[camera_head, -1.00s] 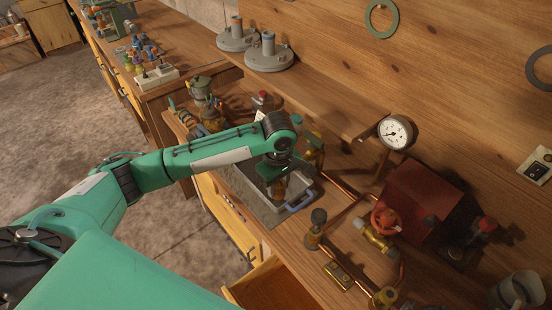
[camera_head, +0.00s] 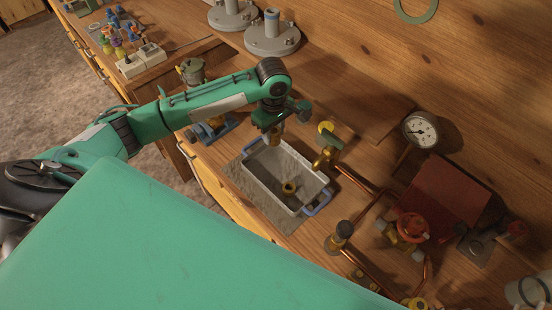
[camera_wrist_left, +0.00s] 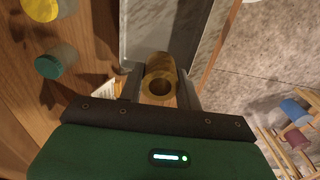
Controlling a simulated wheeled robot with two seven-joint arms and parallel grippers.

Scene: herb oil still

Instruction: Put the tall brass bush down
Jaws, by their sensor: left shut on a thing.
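My left gripper (camera_head: 274,132) is shut on a brass bush (camera_head: 275,140), a hollow cylinder. The bush also shows in the left wrist view (camera_wrist_left: 160,82), between the two fingers, its round bore facing the camera. In the head view the gripper hangs over the far left end of a grey tub (camera_head: 262,196) with blue handles. The bush looks to be above the tub; whether it touches anything I cannot tell. Another short brass ring (camera_head: 289,187) lies on the tub floor. My right gripper is not in view.
Copper pipes, a red box (camera_head: 440,195) and a pressure gauge (camera_head: 421,131) are further right. The tub's middle has free room.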

